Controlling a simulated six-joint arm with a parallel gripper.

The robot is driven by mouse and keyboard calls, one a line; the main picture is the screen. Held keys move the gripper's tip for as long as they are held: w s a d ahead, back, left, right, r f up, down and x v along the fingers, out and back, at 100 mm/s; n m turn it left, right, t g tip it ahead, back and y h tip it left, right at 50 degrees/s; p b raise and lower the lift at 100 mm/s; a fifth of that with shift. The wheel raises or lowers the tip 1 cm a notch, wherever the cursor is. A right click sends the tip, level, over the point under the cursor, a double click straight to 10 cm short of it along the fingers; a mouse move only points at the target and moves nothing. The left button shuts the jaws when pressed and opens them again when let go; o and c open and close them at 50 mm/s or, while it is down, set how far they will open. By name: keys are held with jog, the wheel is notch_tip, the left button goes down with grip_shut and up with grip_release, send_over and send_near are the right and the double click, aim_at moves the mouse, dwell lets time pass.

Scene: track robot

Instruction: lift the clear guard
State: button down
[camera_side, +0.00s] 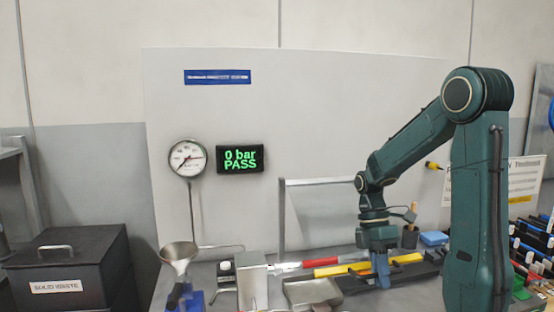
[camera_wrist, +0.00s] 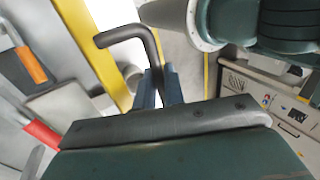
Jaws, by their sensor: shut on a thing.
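My gripper (camera_side: 382,280) is low over the bench at the dark tray with the yellow bar (camera_side: 345,269). In the wrist view my gripper (camera_wrist: 161,82) is shut on a dark bent bar (camera_wrist: 128,36), which sticks up past the fingers and turns left. I cannot tell whether this bar belongs to the clear guard. A thin grey frame (camera_side: 318,182) stands behind the bench to the left of my arm. The clear guard itself cannot be made out for certain.
A display (camera_side: 240,159) reads "0 bar PASS" beside a round gauge (camera_side: 187,158). A metal funnel (camera_side: 178,253), a shallow metal tray (camera_side: 313,291) and a black waste bin (camera_side: 68,268) are to the left. A blue block (camera_side: 434,238) lies behind my gripper.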

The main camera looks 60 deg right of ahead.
jog(key=shift+s+a, duration=0.15)
notch_tip(320, 180, up, 7)
jog(key=s+a, duration=0.1)
jog(key=shift+f, duration=0.15)
dwell(0.7)
jog(key=c, duration=0.8)
grip_release()
jog(key=shift+c, duration=0.2)
jog(key=shift+a, duration=0.1)
jog(key=w+a+r+m+t+h, duration=0.1)
jog(key=a+m+t, duration=0.3)
jog(key=a, duration=0.2)
jog(key=w+a+r+m+t+h, duration=0.1)
jog(key=a+r+m+t+h, duration=0.1)
jog(key=a+m+t, duration=0.3)
jog(key=shift+w+a+r+h, duration=0.2)
jog(key=shift+w+a+h, duration=0.1)
jog(key=shift+a, duration=0.55)
